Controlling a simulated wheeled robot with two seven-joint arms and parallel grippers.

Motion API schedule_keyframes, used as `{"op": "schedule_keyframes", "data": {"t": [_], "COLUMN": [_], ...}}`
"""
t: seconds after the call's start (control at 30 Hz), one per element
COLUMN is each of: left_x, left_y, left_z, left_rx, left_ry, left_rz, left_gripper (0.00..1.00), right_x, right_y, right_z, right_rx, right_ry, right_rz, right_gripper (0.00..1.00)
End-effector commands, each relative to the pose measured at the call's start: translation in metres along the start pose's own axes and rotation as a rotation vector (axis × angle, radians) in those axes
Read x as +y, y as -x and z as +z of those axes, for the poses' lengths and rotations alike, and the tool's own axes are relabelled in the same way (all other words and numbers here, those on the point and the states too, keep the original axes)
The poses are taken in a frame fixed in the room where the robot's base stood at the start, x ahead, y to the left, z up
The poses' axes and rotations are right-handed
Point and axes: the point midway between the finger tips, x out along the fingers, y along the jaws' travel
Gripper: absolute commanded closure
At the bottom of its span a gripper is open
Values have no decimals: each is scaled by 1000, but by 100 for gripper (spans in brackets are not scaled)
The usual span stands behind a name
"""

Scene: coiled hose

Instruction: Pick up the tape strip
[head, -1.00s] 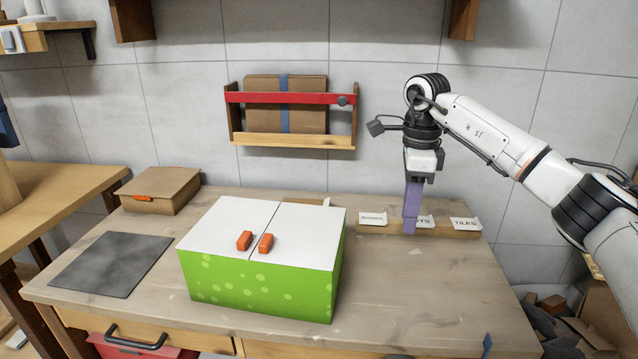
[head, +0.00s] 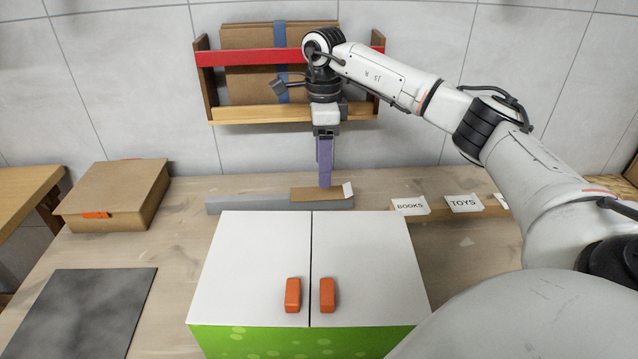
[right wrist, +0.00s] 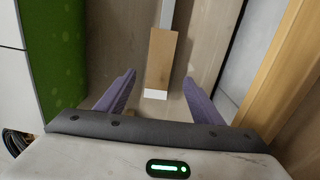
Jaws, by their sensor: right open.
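The tape strip looks like a flat brown strip (head: 305,195) with a white end. It lies on a long grey bar (head: 232,205) behind the green box. In the right wrist view the brown strip (right wrist: 161,58) runs lengthwise between my fingers, its white end nearest me. My right gripper (head: 325,183), with purple fingers, points down at the strip. In the right wrist view its fingers (right wrist: 160,84) are open, one on either side, with clear gaps to the strip. I cannot tell its exact height above the strip. My left gripper is not in view.
A green box with white doors (head: 265,255) and orange handles stands in front. A red-barred wall rack (head: 262,115) is close behind my right gripper. White tags, including BOOKS (head: 410,206) and TOYS (head: 464,203), sit to the right. A cardboard box (head: 112,195) stands left.

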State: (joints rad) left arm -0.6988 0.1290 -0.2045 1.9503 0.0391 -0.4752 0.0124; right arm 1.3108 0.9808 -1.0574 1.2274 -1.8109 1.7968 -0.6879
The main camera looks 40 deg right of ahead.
Motion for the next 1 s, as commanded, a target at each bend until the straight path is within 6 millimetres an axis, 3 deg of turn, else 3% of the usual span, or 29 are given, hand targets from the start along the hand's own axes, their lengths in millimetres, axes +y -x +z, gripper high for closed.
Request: {"op": "schedule_keyframes", "data": {"t": [0.33, 0.63, 0.67, 0.9, 1.0], "left_x": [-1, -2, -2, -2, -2], "left_y": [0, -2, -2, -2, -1], "left_z": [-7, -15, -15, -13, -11], "left_rx": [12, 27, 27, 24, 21], "left_ry": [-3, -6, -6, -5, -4], "left_rz": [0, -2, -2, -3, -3], "left_gripper": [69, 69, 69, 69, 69], "right_x": [4, 3, 3, 3, 3], "right_y": [-46, -52, -52, -52, -52], "right_z": [2, 2, 2, 2, 2], "right_rx": [1, 0, 0, 0, 0], "right_ry": [1, 1, 1, 1, 1], "right_rz": [1, -1, -1, -1, -1], "right_gripper": [39, 39, 41, 81, 83]}}
